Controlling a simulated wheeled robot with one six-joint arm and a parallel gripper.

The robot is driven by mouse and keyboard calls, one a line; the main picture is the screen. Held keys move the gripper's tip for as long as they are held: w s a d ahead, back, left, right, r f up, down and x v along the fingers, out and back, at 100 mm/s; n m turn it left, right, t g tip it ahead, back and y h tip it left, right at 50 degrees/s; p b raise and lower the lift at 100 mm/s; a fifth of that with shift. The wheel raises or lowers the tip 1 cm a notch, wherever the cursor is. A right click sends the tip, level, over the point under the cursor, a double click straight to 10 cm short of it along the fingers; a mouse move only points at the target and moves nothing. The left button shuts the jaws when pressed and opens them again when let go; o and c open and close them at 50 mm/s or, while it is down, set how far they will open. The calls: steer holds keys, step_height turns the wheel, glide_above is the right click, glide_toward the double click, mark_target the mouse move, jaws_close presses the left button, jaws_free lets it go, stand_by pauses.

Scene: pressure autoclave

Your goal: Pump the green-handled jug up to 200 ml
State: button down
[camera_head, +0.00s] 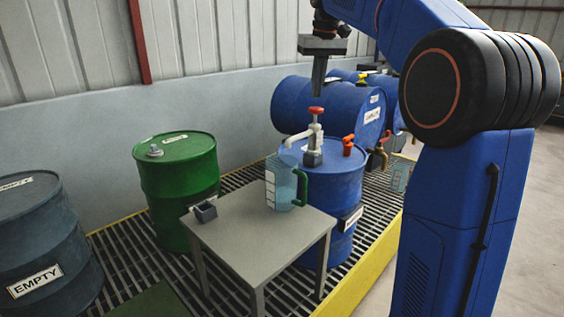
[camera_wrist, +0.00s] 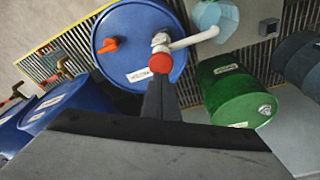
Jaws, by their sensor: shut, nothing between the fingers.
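The jug (camera_head: 281,184), clear bluish with a green handle, stands upright on the grey table's right part, its handle to the right. The blue drum (camera_head: 335,184) behind it bears a white hand pump with a red knob (camera_head: 316,110). Its white spout (camera_head: 297,138) reaches left over the jug. The level in the jug is too small to read. My gripper (camera_head: 318,93) points down, shut and empty, just above the red knob; whether it touches cannot be told. In the wrist view the fingertips (camera_wrist: 160,80) are at the red knob (camera_wrist: 160,63), and the jug (camera_wrist: 214,18) is at the top.
The grey table (camera_head: 250,245) carries a small dark box (camera_head: 205,211). A green drum (camera_head: 178,180), a dark drum marked EMPTY (camera_head: 45,245) and lying blue drums (camera_head: 350,115) stand around. An orange cap (camera_head: 348,145) sits beside the pump. A yellow-edged grating (camera_head: 140,265) lies below.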

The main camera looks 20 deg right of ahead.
steer(key=shift+r, duration=1.95)
steer(key=s+a+f+t, duration=0.1)
steer(key=s+a+f, duration=0.1)
steer(key=s+f, duration=1.5)
steer(key=s+a+f+t, duration=0.1)
steer(key=s+a+f, duration=0.2)
steer(key=s+f, duration=1.5)
steer(key=s, duration=0.4)
steer(key=shift+a+t, duration=0.3)
